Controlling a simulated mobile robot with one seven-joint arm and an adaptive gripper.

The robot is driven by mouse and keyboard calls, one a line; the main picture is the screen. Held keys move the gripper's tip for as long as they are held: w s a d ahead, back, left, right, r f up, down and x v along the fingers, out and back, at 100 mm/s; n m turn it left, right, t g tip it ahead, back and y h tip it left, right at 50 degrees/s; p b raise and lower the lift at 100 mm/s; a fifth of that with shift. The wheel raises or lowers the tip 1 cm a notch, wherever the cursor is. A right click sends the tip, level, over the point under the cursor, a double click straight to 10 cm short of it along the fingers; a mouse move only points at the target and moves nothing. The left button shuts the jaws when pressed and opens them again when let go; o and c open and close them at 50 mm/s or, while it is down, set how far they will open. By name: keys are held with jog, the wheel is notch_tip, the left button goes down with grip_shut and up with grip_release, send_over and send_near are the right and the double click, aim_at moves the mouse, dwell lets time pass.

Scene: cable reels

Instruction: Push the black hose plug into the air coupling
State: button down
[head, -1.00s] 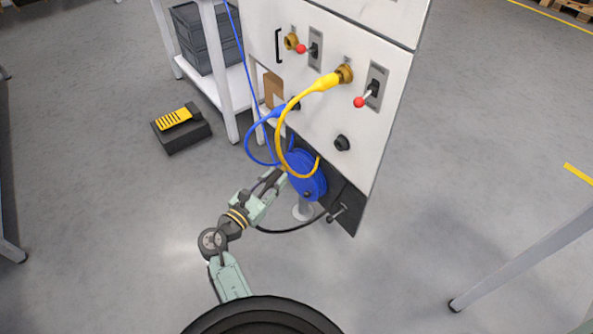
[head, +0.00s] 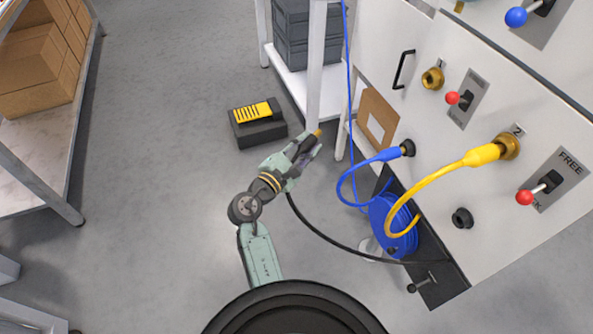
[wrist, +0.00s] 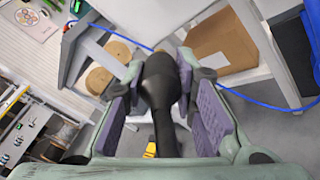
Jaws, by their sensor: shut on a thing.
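The black hose plug (head: 309,141), with a brass tip, is held in my gripper (head: 304,150). In the wrist view the dark body of the plug (wrist: 160,85) sits between the two purple finger pads of my gripper (wrist: 163,100). A black hose (head: 330,238) trails from my gripper to the lower part of the white panel. An empty brass coupling (head: 432,78) is on the panel, to the right of my gripper and apart from the plug. A second brass coupling (head: 508,146), marked 2, has a yellow plug (head: 482,155) in it.
A blue cable plug (head: 386,156) sits in a dark socket left of the yellow one. Red-knobbed levers (head: 453,98) stick out beside the couplings. A blue reel (head: 384,222) is below. A white shelf leg (head: 317,80) stands behind my gripper. Floor at left is clear.

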jog(key=s+d+r+m+g+h, duration=0.3)
jog(key=d+r+m+g, duration=0.15)
jog(key=r, duration=0.65)
jog(key=s+d+r+m+g+h, duration=0.35)
jog(key=d+r+m, duration=0.2)
jog(key=r, duration=0.45)
jog(key=b+x, duration=0.2)
jog(key=x, duration=0.6)
jog(key=shift+w+b, duration=0.15)
jog(key=shift+b, duration=0.25)
jog(key=shift+a+f+p, duration=0.1)
jog(key=shift+p, duration=1.2)
jog(key=shift+p+x, duration=0.65)
jog(key=shift+x, duration=1)
jog(key=shift+f, duration=0.1)
jog(key=c, duration=1.2)
grip_release()
